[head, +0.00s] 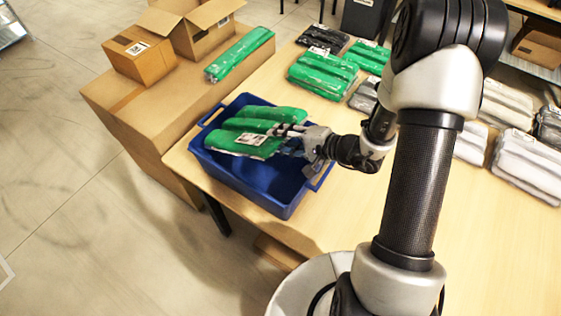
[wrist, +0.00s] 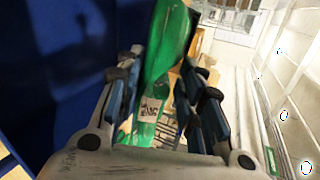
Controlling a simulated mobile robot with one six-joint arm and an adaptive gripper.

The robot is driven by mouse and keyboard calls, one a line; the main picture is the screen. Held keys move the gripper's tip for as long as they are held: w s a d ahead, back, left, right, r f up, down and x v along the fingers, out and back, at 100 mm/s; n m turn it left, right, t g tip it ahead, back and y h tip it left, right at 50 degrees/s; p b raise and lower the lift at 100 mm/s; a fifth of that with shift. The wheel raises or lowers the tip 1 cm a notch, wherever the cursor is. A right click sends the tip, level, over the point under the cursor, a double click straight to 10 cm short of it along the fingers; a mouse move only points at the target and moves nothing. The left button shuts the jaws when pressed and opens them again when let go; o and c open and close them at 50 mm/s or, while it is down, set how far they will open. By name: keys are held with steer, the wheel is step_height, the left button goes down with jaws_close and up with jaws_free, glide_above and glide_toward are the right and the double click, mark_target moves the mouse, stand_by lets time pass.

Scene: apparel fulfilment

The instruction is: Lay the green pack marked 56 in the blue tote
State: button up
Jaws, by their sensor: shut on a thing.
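The blue tote (head: 273,196) stands at the left end of the wooden table. A green pack with a white label (head: 236,143) is in my gripper (head: 292,140), which is shut on its near end. The pack is over the tote's left part and looks to be within or just above its rim. Another green shape (head: 274,113) lies behind it; I cannot tell whether it is a separate pack. In the wrist view the green pack (wrist: 166,50) runs up between the fingers of my gripper (wrist: 160,95). Its label (wrist: 150,109) is too small to read, so the number 56 cannot be confirmed.
A large cardboard box (head: 150,105) stands left of the tote, with a green pack (head: 240,54) and smaller boxes (head: 140,54) on top. Green packs (head: 322,74) and white packs (head: 527,165) lie across the table. The tote's right part is empty.

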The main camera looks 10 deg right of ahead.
step_height(320, 180, down, 10)
steer(key=b, duration=0.1)
steer(key=shift+f+b, duration=0.15)
steer(key=shift+b, duration=0.25)
steer(key=shift+f+b, duration=0.35)
steer(key=shift+b, duration=0.15)
steer(key=shift+f+b, duration=0.25)
steer(key=shift+b, duration=0.15)
steer(key=o, duration=0.9)
steer(key=shift+s, duration=0.1)
steer(key=shift+r, duration=0.1)
